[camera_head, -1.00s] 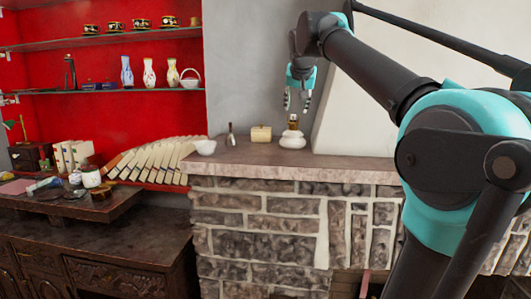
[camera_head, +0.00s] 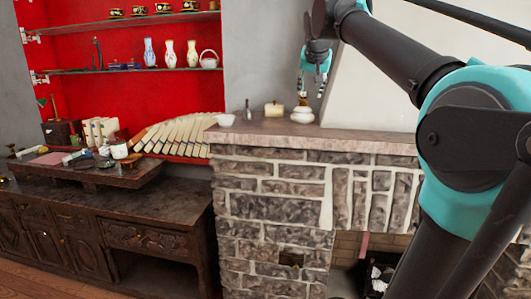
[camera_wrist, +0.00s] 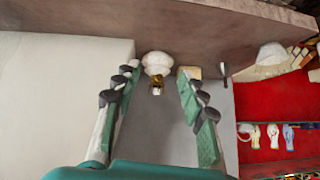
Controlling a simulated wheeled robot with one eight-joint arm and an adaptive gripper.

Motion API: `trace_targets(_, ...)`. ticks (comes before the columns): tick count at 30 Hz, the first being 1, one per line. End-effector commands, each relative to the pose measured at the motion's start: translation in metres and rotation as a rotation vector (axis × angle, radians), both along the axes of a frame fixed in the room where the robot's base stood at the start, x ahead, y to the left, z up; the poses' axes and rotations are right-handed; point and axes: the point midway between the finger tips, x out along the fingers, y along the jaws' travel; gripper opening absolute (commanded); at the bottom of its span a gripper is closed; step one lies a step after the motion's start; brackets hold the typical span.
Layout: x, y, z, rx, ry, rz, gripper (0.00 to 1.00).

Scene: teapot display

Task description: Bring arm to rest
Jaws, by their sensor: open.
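My gripper (camera_head: 312,86) hangs over the mantel at the far end of my arm, pointing down. Its two fingers are spread and nothing is between them. In the wrist view the open gripper (camera_wrist: 157,74) frames a white rounded pot (camera_wrist: 157,63) with a gold-brown top piece (camera_wrist: 155,88) beyond the fingertips. In the head view the white pot (camera_head: 302,116) stands on the stone mantel (camera_head: 330,139), just below and slightly left of the fingertips. The fingers look apart from it, though the gap is small.
A cream box (camera_head: 274,109), a small dark-topped bottle (camera_head: 248,111) and a white bowl (camera_head: 226,120) stand left of the pot. A sloped white wall (camera_head: 385,90) rises close to the right. Shelves with vases (camera_head: 169,54) are at left.

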Motion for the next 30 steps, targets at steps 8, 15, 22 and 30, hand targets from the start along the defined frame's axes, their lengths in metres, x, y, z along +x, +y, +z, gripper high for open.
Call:
trace_targets(8,-0.002,-0.005,-0.041,-0.013,0.032,0.008,0.42)
trace_targets(15,-0.012,-0.012,-0.102,-0.029,0.079,0.022,0.42)
trace_targets(22,-0.044,-0.024,-0.206,-0.053,0.158,0.053,0.42)
trace_targets(30,-0.132,-0.038,-0.359,-0.074,0.277,0.116,0.42)
